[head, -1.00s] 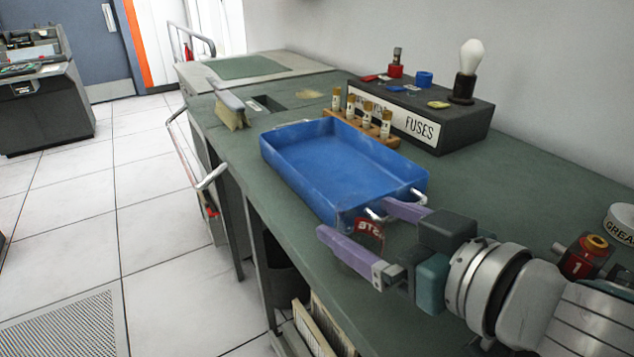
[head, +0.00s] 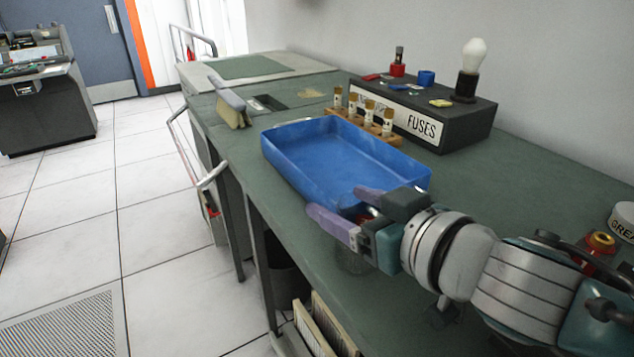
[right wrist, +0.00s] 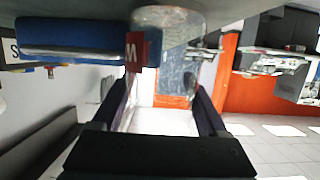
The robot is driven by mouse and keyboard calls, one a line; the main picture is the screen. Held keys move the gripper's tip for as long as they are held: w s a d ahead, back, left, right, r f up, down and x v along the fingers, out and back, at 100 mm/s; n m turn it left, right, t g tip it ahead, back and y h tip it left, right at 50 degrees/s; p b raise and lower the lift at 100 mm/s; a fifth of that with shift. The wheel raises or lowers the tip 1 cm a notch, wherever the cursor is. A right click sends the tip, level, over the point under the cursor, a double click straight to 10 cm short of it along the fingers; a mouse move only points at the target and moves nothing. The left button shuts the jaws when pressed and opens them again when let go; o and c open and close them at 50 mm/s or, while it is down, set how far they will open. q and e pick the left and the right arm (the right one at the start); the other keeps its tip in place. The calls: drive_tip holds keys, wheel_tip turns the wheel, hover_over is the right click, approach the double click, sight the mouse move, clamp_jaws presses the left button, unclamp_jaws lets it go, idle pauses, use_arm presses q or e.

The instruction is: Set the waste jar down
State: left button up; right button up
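The waste jar is clear glass with a red label. In the head view its lower glass (head: 353,262) shows beneath my right gripper (head: 335,203), and most of the rest is hidden behind the fingers. In the right wrist view, which is upside down, the jar (right wrist: 178,48) stands between my right gripper's fingers (right wrist: 165,85), which meet its sides. The right gripper looks shut on it. The jar's base is at or just above the green bench top (head: 300,235); I cannot tell whether it touches. My left gripper is not in view.
A blue tray (head: 285,170) lies just beyond the right gripper. A brush (head: 232,110) lies farther off. The bench's front edge runs close by the jar.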

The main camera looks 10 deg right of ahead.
clamp_jaws()
drive_tip(key=shift+r+p, duration=0.35)
drive_tip(key=shift+r, duration=0.2)
wheel_tip(320, 180, up, 9)
drive_tip(key=p, duration=0.4)
drive_tip(key=shift+r, duration=0.2)
wheel_tip(320, 180, up, 10)
drive_tip(key=p, duration=0.2)
drive_tip(key=shift+f, duration=0.15)
